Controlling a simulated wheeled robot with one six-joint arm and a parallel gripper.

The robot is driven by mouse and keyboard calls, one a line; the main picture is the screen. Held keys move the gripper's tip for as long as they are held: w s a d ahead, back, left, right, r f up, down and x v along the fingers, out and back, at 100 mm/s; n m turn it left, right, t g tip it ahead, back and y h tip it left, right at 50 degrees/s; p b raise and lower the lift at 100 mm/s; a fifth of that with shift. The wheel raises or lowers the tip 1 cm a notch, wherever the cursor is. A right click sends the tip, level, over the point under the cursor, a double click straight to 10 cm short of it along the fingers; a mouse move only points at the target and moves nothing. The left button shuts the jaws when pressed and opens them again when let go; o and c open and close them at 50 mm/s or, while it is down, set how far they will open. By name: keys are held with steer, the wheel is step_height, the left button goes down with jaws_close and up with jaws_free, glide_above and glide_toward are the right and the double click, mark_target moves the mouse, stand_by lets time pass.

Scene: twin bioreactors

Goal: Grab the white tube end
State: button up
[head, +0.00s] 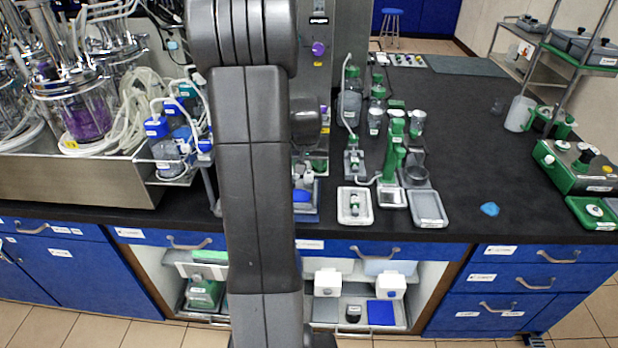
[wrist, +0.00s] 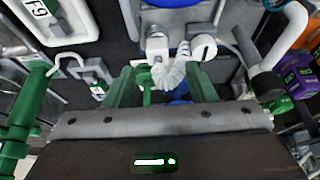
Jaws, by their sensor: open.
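In the wrist view my gripper (wrist: 163,78) is open, with one green finger on each side of a whitish, ribbed piece (wrist: 170,74). This piece may be the white tube end, but I cannot tell for sure. It hangs by a white block (wrist: 157,46) and a white round cap (wrist: 203,47). I cannot tell whether either finger touches it. Another white tube (wrist: 296,18) bends down at the upper right to a grey fitting. In the head view my arm covers the middle and hides my gripper.
A green stand (head: 393,150), a grey tray (head: 428,208) and a white tray (head: 355,205) stand right of my arm. Glass vessels with coiled tubes (head: 140,105) crowd the left.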

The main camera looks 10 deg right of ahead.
mark_target(309, 173)
steer(key=shift+p+x, duration=0.35)
steer(key=shift+x, duration=1.9)
steer(key=shift+s, duration=0.2)
steer(key=shift+c, duration=0.2)
steer(key=c, duration=1)
